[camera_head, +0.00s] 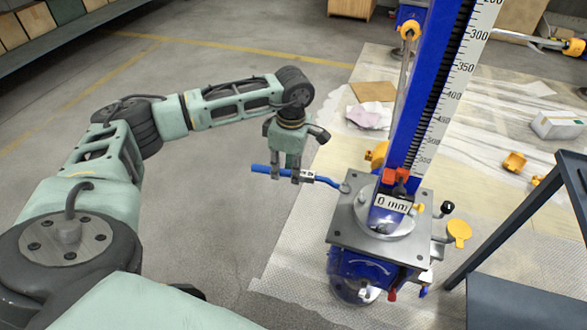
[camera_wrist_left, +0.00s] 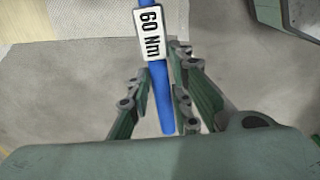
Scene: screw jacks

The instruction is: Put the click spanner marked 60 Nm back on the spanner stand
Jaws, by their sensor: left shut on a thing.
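The click spanner (camera_head: 315,178) has a blue handle and a pale tag. In the left wrist view the tag on the spanner (camera_wrist_left: 163,100) reads 60 Nm. My left gripper (camera_head: 284,177) is shut on the blue handle and holds the spanner roughly level, left of the screw jack. It also shows in the left wrist view (camera_wrist_left: 158,82), with fingers on both sides of the handle. The spanner's metal head is at the left edge of the jack's top plate; I cannot tell whether they touch. I cannot pick out the spanner stand for certain. My right gripper is not in view.
The screw jack (camera_head: 372,250) has a tall blue scale column (camera_head: 432,95) and a 0 mm sign. A dark metal frame (camera_head: 520,215) stands at right. Orange pieces (camera_head: 514,162) and a white box (camera_head: 557,124) lie behind. The grey floor at left is clear.

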